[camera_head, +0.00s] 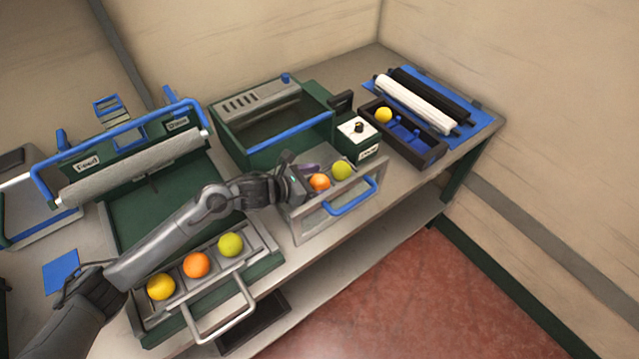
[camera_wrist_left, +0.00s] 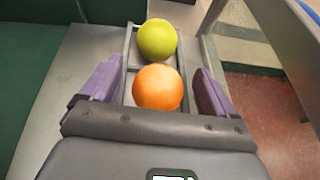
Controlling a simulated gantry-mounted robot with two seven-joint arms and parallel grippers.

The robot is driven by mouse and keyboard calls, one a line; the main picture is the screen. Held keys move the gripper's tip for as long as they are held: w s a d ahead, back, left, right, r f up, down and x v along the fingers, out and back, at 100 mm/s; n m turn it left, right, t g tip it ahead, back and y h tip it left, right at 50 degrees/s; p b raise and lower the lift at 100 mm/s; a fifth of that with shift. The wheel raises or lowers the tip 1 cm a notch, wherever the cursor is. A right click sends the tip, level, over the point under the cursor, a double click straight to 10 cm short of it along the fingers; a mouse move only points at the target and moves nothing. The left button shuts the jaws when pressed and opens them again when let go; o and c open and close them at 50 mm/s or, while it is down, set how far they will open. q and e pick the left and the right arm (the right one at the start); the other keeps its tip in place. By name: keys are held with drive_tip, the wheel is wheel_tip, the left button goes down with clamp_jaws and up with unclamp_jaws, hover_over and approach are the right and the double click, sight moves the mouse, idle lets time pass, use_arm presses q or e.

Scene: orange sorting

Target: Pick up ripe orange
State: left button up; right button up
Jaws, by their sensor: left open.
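A ripe orange fruit (camera_head: 319,182) sits in the small tray (camera_head: 345,208) with the blue handle. A yellow-green fruit (camera_head: 342,170) sits just behind it to the right. My left gripper (camera_head: 300,179) is at the tray's left end, close to the orange one. In the left wrist view the orange fruit (camera_wrist_left: 158,88) lies between the two purple fingers of the open gripper (camera_wrist_left: 154,92), with a gap on each side. The yellow-green fruit (camera_wrist_left: 157,39) is beyond it. Another orange fruit (camera_head: 196,265) lies in the nearer tray. My right gripper is not in view.
The front tray (camera_head: 262,245) also holds a yellow fruit (camera_head: 161,287) and a green one (camera_head: 231,245). A green bin (camera_head: 290,142) and a small box (camera_head: 357,138) stand behind my left gripper. A dark tray (camera_head: 432,152) holds a yellow fruit (camera_head: 383,115). The table edge drops to red floor.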

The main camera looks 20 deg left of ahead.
use_arm(q)
drive_tip(key=c, duration=1.1)
drive_tip(key=shift+r, duration=0.1)
drive_tip(key=shift+c, duration=0.2)
